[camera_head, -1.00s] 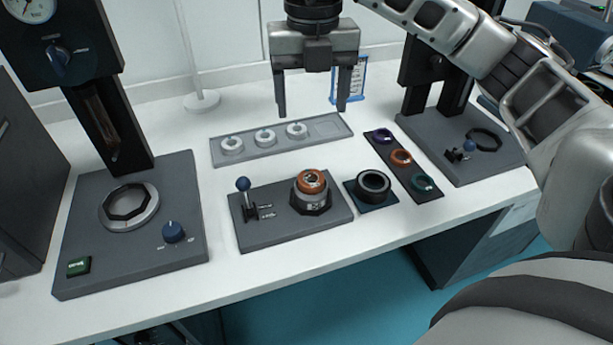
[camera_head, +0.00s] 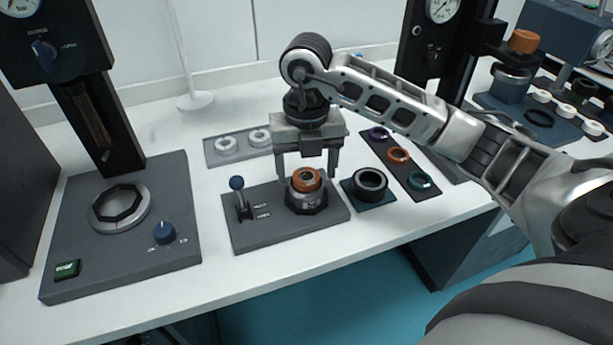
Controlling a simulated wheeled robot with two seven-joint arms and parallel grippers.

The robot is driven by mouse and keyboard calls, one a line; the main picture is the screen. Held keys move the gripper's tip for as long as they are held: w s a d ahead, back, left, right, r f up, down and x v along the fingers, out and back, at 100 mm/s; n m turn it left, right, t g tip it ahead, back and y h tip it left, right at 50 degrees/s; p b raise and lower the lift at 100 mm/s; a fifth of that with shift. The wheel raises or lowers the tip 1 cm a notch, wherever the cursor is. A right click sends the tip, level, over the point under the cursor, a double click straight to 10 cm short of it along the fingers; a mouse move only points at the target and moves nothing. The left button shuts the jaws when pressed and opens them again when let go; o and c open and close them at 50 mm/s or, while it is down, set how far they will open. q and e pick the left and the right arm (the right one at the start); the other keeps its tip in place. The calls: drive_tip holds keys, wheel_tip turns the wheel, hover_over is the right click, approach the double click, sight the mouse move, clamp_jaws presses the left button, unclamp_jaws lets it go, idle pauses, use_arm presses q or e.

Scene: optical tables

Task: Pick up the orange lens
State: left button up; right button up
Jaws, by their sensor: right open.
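An orange ring-shaped piece (camera_head: 307,180) sits on top of a dark round holder (camera_head: 308,200) on a grey base plate. Another orange ring (camera_head: 398,155) lies in the dark tray, between a purple ring (camera_head: 378,134) and a green ring (camera_head: 420,180). My right gripper (camera_head: 307,174) is open and points down at the piece on the holder. Its two fingers appear on either side of that piece; I cannot tell whether they touch it. My left gripper is not in view.
A lever with a blue knob (camera_head: 237,184) stands on the same base plate, left of the holder. A black ring (camera_head: 369,182) sits close to its right. Grey trays with white rings (camera_head: 226,145) lie behind. A press (camera_head: 120,235) stands at left.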

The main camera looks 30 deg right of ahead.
drive_tip(key=shift+f, duration=0.3)
drive_tip(key=c, duration=1.3)
drive_tip(key=shift+r, duration=0.15)
